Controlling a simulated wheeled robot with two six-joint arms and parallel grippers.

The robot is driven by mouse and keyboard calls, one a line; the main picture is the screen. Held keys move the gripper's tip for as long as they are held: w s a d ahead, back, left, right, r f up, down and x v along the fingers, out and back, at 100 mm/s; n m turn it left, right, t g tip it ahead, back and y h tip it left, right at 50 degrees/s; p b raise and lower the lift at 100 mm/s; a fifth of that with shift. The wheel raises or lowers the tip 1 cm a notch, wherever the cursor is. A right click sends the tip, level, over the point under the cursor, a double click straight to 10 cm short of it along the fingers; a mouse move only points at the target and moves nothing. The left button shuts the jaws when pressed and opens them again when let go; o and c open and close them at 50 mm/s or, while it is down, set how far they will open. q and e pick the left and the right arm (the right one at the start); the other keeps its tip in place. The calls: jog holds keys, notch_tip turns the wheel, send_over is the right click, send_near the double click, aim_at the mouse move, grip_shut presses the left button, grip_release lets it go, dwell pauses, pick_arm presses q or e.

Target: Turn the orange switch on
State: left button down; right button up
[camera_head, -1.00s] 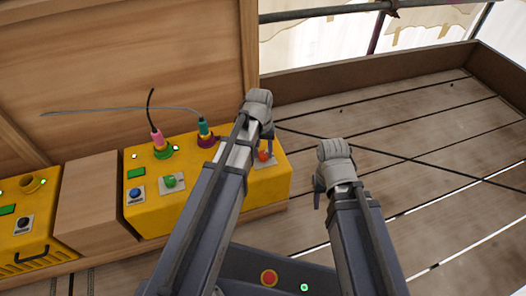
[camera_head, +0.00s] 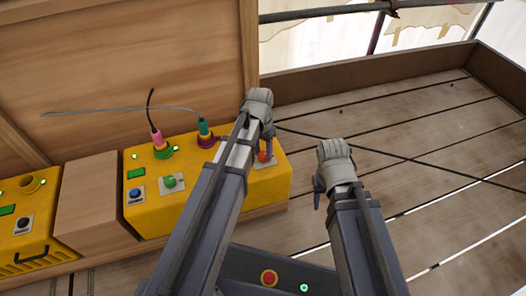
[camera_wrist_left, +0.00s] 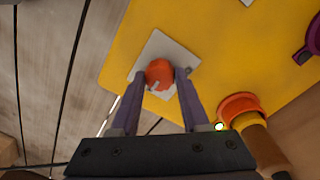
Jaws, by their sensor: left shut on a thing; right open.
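The orange switch (camera_head: 263,156) is a round knob on a pale square plate near the right end of the yellow box (camera_head: 240,187). In the left wrist view the orange knob (camera_wrist_left: 159,73) sits between the fingertips of my left gripper (camera_wrist_left: 160,76), which is shut on it. In the head view my left gripper (camera_head: 267,150) reaches down to the switch from above, its forearm hiding part of the box. My right gripper (camera_head: 317,192) is open and empty, to the right of the box and above the plank floor.
The plank floor (camera_head: 420,150) at right is largely clear.

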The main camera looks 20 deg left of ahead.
aim_at(262, 154)
dwell(0.3)
pick_arm(q)
jog(key=shift+c, duration=2)
grip_release()
notch_tip(262, 154, up, 8)
jog(key=p, duration=0.8)
jog(key=shift+a, duration=0.15)
jog(key=shift+f, duration=0.1)
